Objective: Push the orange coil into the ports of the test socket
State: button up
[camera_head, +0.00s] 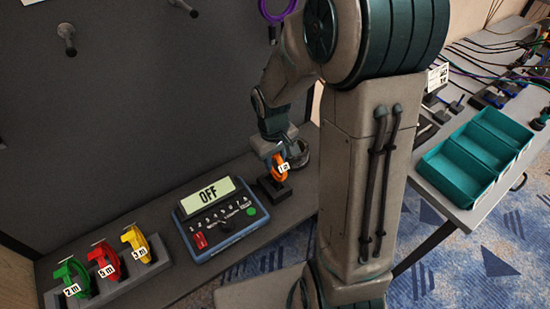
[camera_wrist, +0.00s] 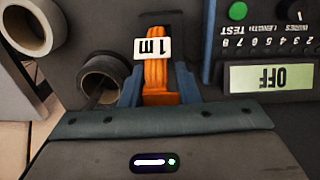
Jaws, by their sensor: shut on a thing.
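The orange coil (camera_head: 279,168) carries a white "1 m" tag and sits in my gripper (camera_head: 274,150) at the right end of the shelf. In the wrist view the orange coil (camera_wrist: 157,73) lies between the two blue-grey fingers of my gripper (camera_wrist: 158,92), which is shut on it. A dark block (camera_head: 275,190), which looks like the test socket, is directly below the coil beside the tester (camera_head: 228,232). The tester's display reads OFF. My gripper hides the coil's lower end in the wrist view, and I cannot tell whether its plugs are in the ports.
Green (camera_head: 72,278), red (camera_head: 106,262) and yellow (camera_head: 139,243) coils stand in a rack on the left. Two hollow round things, one pale (camera_wrist: 28,25) and one dark (camera_wrist: 104,78), are beside the coil. Teal trays (camera_head: 470,152) stand on the table at right.

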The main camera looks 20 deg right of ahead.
jog(key=shift+f, duration=0.15)
jog(key=shift+f+b, duration=0.45)
jog(key=shift+f, duration=0.15)
jog(key=shift+f+b, duration=0.3)
jog(key=shift+b, duration=0.05)
dwell(0.5)
jog(key=o, duration=1.1)
jog(key=shift+o, duration=0.2)
jog(key=shift+r, duration=0.15)
jog(key=r, duration=1.3)
jog(key=shift+s+a+r+p, duration=0.1)
jog(key=shift+a+r+p, duration=0.1)
jog(key=shift+r+p, duration=0.1)
